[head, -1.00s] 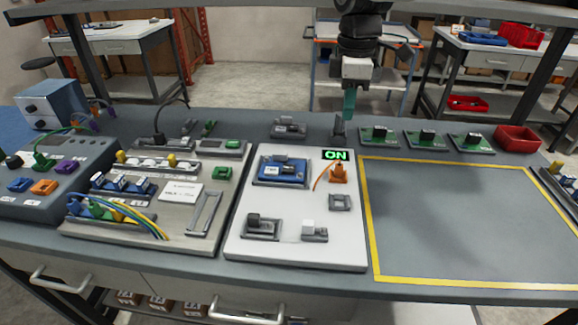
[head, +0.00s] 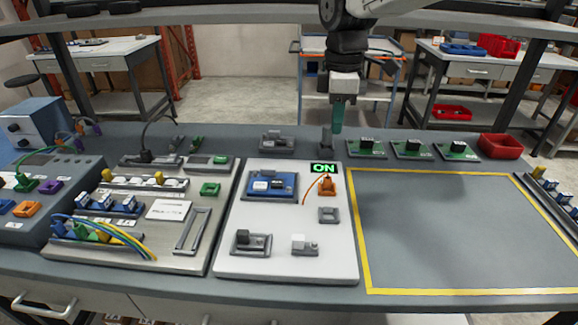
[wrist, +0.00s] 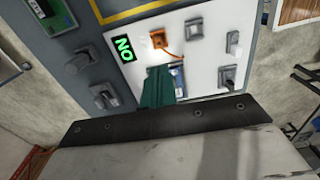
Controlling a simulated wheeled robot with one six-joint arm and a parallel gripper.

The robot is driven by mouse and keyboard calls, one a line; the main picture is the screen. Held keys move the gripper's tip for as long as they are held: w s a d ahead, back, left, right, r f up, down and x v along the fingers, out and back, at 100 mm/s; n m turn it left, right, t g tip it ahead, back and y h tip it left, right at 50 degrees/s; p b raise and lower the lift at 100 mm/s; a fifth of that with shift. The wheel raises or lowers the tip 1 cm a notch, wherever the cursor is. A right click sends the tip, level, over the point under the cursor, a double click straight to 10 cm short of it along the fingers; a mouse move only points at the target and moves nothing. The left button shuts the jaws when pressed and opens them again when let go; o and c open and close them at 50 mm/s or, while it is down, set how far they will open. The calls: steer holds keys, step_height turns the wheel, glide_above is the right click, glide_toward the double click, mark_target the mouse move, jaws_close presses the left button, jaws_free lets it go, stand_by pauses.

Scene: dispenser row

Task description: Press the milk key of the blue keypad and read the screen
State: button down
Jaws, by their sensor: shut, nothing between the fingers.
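A blue unit (head: 270,186) with small white and dark blocks on it sits at the upper left of the white panel (head: 325,252). It is the only blue unit on that panel, but its key labels are too small to read. A small black screen (head: 323,168) at the panel's top edge shows "ON" in green; it also shows in the wrist view (wrist: 124,48). My gripper (head: 337,130) has teal fingers, shut and empty, pointing down above the back of the bench, apart from the panel. In the wrist view my gripper (wrist: 158,72) hides part of the blue unit (wrist: 179,80).
An orange part (head: 327,187) with a thin orange wire stands right of the blue unit. Grey fixtures (head: 250,241) fill the panel's front. A yellow-taped area (head: 440,230) at right is clear. Several green boards (head: 411,149) line the back.

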steer(key=s+d+r+m, duration=0.3)
steer(key=s+d+m, duration=0.6)
steer(key=s+d, duration=0.5)
steer(key=s+d+f+m, duration=0.2)
steer(key=s+m, duration=0.2)
steer(key=s, duration=0.3)
steer(key=s+d+f+m+t, duration=0.1)
steer(key=s+d+f+m, duration=0.1)
steer(key=s, duration=0.4)
steer(key=shift+s+d+f+m, duration=0.25)
steer(key=shift+s+f+m, duration=0.15)
steer(key=shift+f+m, duration=0.55)
steer(key=shift+r, duration=0.2)
